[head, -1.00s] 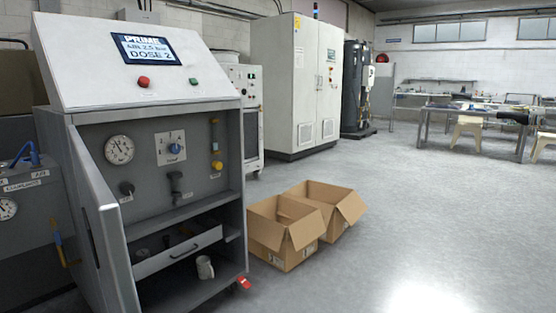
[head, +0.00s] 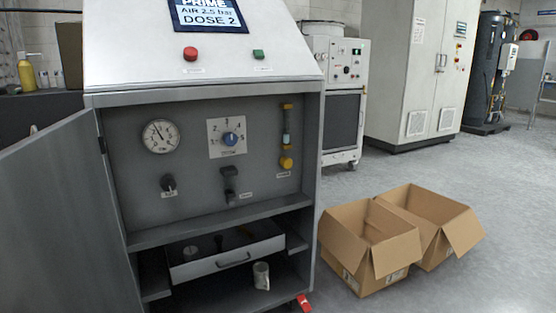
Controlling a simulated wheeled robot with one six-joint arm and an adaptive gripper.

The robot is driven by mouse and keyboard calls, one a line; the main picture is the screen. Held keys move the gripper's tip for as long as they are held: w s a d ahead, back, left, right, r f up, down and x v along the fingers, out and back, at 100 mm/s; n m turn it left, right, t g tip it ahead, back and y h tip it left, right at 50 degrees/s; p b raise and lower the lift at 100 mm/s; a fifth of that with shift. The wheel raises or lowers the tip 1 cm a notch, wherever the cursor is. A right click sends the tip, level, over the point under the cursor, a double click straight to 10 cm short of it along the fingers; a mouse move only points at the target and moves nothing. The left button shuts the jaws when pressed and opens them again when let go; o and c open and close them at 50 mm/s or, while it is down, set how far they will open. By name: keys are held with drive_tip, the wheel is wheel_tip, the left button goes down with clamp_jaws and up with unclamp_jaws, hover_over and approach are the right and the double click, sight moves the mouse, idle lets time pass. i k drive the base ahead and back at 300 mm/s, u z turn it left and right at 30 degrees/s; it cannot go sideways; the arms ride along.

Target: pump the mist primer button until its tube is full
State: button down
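The washer cabinet (head: 206,192) stands open, with its grey door (head: 70,215) swung out to the left. On the inner panel, a yellow button (head: 286,162) sits at the foot of a narrow upright tube (head: 286,128); it looks like the mist primer. The tube shows a pale band near its middle and yellow at its top; its fill level is too small to tell. A display (head: 210,14) above reads "PRIME, AIR 2.5 bar, DOSE 2". My gripper is not in view.
A gauge (head: 160,136), a blue dial (head: 230,139), a black knob (head: 168,183) and a black lever (head: 230,184) share the panel. Below are a drawer (head: 226,258) and a white mug (head: 261,275). Open cardboard boxes (head: 365,280) stand on the floor to the right.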

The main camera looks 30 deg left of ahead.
sight(286, 162)
drive_tip(key=u, duration=0.7)
drive_tip(key=i, duration=0.85)
drive_tip(key=u, duration=1)
drive_tip(key=i, duration=0.2)
drive_tip(key=u, duration=0.2)
